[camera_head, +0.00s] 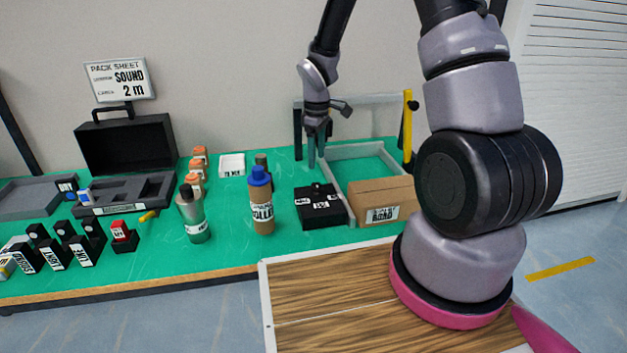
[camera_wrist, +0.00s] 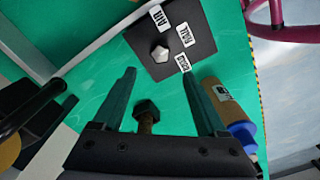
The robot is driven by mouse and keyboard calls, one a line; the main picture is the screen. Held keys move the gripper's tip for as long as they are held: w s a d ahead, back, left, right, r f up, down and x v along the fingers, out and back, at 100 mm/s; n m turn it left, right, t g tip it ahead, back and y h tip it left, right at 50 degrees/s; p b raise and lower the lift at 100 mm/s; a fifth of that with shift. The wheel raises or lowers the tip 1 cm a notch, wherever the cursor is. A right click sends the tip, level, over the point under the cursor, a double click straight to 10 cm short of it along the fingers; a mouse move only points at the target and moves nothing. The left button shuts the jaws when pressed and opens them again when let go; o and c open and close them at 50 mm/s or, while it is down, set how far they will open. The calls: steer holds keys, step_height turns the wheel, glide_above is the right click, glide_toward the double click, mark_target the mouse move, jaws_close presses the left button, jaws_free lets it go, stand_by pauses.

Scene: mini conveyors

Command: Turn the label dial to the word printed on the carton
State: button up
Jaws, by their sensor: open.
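The label dial is a black square plate (camera_wrist: 195,57) with a light grey knob (camera_wrist: 160,52). White tags around it read AIR, RAIL and a third that looks like ROAD. I cannot tell which tag the knob points at. In the head view the dial is a low black box (camera_head: 320,212) left of the carton. The cardboard carton (camera_head: 381,189) has a white label; its small print looks like ROAD or BOND. My gripper (camera_head: 316,163) is open above the back of the dial; in the wrist view its fingers (camera_wrist: 158,75) are apart, with the knob beyond the tips, untouched.
A grey-railed conveyor (camera_head: 343,192) and a yellow post (camera_head: 407,125) are at the right. A dark hex-headed piece (camera_wrist: 146,108) shows between my fingers.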

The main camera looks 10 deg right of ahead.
mark_target(317, 185)
step_height(317, 185, down, 9)
steer(key=shift+f, duration=0.1)
stand_by(0.3)
jaws_close()
